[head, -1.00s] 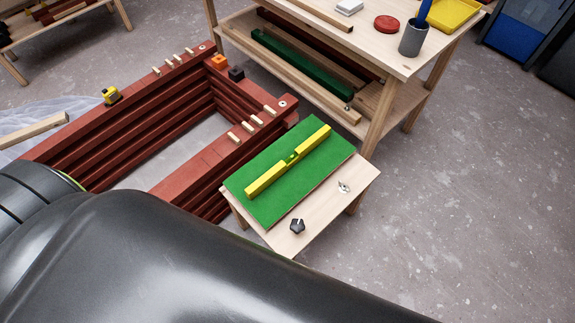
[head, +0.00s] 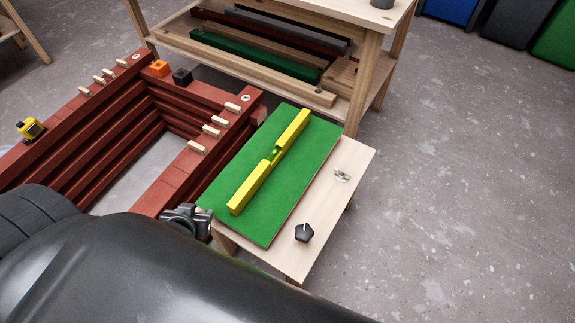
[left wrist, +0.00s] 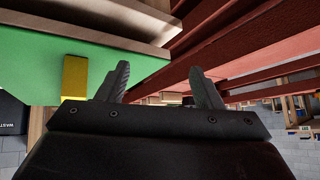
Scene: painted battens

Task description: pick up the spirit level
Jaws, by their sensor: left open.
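The yellow spirit level (head: 255,182) lies lengthwise on a green board (head: 222,196) that rests on a small wooden table. A green vial shows at its middle. In the left wrist view one end of the level (left wrist: 75,75) shows to the left of my fingers. My left gripper (head: 190,217) is at the near left corner of the board, apart from the level. In the left wrist view its two fingers (left wrist: 162,84) stand apart with nothing between them. My dark arm hides part of the foreground. My right gripper is not in view.
A red batten frame (head: 92,122) with pale pegs, a tape measure (head: 31,129) and two small blocks stands left of the table. A black knob (head: 304,232) and a wing nut (head: 342,175) lie on the table's bare wood (head: 325,205). A workbench stands behind.

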